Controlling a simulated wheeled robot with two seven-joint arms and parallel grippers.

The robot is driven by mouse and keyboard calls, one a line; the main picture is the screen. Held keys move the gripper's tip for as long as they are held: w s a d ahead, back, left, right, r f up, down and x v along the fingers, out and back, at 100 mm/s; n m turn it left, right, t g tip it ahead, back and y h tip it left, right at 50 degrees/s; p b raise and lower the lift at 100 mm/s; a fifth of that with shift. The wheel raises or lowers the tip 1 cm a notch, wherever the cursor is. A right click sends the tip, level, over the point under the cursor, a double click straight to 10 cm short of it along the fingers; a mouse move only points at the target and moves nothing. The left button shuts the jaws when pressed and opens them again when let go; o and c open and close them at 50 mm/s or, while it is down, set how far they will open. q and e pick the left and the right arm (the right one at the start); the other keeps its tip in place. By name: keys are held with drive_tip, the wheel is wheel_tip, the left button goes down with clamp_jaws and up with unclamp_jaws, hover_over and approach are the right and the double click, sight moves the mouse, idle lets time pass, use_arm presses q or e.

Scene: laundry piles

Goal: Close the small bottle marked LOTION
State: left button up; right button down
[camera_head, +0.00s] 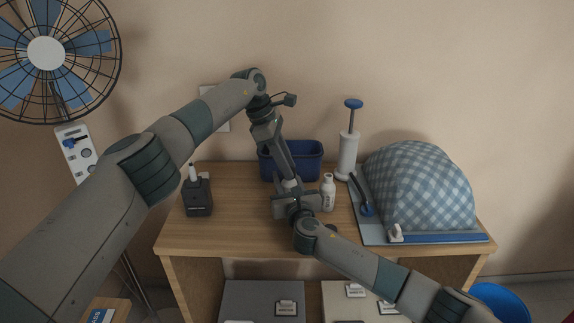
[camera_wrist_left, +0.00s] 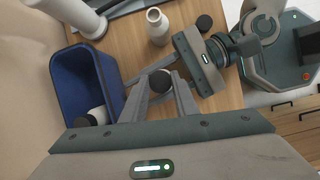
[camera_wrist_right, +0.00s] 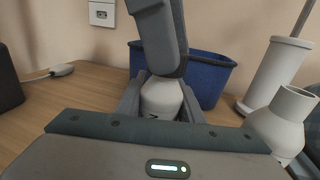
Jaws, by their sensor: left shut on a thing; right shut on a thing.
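A small white bottle (camera_wrist_right: 160,98) stands between the fingers of my right gripper (camera_wrist_right: 160,108), which is shut on it. Only a scrap of dark print shows on it, so I cannot read its label. My left gripper (camera_wrist_left: 160,90) comes down from above and is shut on a dark round cap (camera_wrist_left: 160,81) at the bottle's top. The fingers hide the neck, so I cannot tell whether the cap is seated. A second white bottle (camera_head: 328,192) stands open to the right; its mouth also shows in the left wrist view (camera_wrist_left: 155,17). Its label is unreadable.
A loose dark cap (camera_wrist_left: 204,23) lies near the open bottle. A blue bin (camera_head: 309,158) stands behind the grippers, with a white item (camera_wrist_left: 95,117) inside. The table's front left (camera_head: 215,235) is clear.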

use_arm(q)
drive_tip(key=o, duration=1)
drive_tip(key=shift+r, duration=0.1)
drive_tip(key=shift+r, duration=2.15)
drive_tip(key=o, duration=0.6)
drive_tip(key=shift+c, duration=0.2)
drive_tip(key=shift+r, duration=0.15)
